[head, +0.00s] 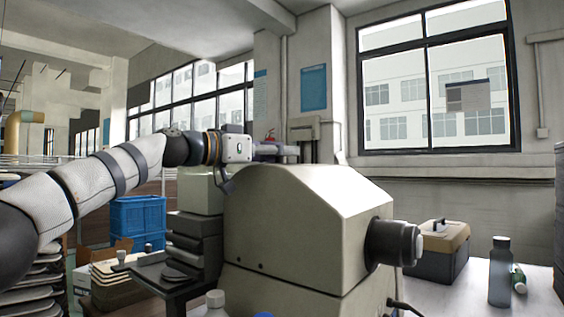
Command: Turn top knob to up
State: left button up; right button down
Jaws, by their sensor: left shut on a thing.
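My left arm comes in from the left, and its white wrist block ends in my left gripper (278,149), above and behind the top of a large beige machine (295,205). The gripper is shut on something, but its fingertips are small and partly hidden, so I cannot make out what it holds. I cannot clearly pick out the top knob or its direction. A thick black cylinder (395,243) sticks out of the machine's right side, well apart from the gripper. My right gripper is not in view.
A beige and dark case (440,250), a grey bottle (500,272) and a small green bottle (519,278) stand on the white table at the right. Blue crates (138,220) and stacked trays (112,270) are at the left. The big machine fills the middle.

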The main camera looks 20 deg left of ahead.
pick_arm(q)
jog(key=shift+f+m+g+h, duration=0.1)
jog(key=shift+m+g+h, duration=0.2)
jog(key=shift+m, duration=0.2)
jog(key=o, duration=1.2)
jog(key=shift+c, duration=0.2)
jog(key=v, duration=1.2)
jog(key=shift+a, duration=0.1)
